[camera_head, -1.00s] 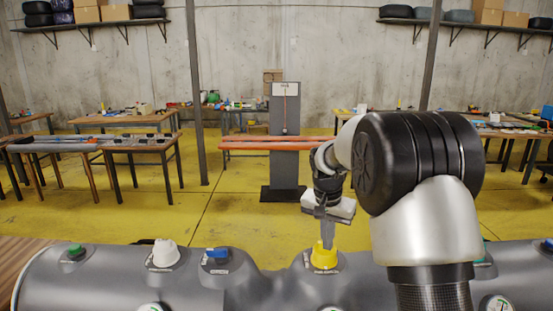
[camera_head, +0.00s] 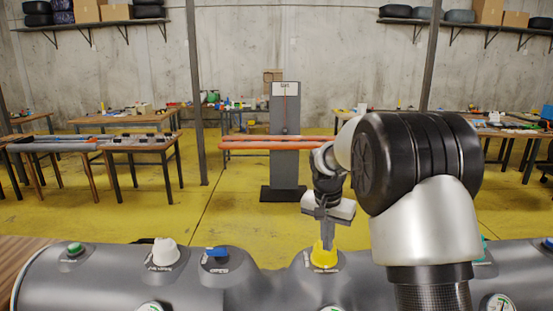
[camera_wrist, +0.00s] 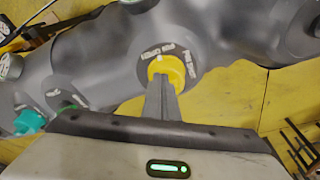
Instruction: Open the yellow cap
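The yellow cap (camera_head: 324,259) sits on a dark labelled collar on the grey inflatable boat (camera_head: 270,284), right of the middle. In the wrist view the cap (camera_wrist: 178,68) shows at the upper middle, with lettering on the collar around it. My gripper (camera_head: 327,240) points down onto the cap from above. In the wrist view its fingers (camera_wrist: 162,90) lie close together and end at the top of the cap, shut on its raised middle. The fingertips hide part of the cap, and the exact contact is too small to see.
On the boat, a white cap (camera_head: 164,252), a blue-topped valve (camera_head: 217,254) and a green button (camera_head: 75,249) stand to the left. A gauge (camera_head: 150,308) is on the front side. Tables and a grey post (camera_head: 284,150) stand well behind, across open yellow floor.

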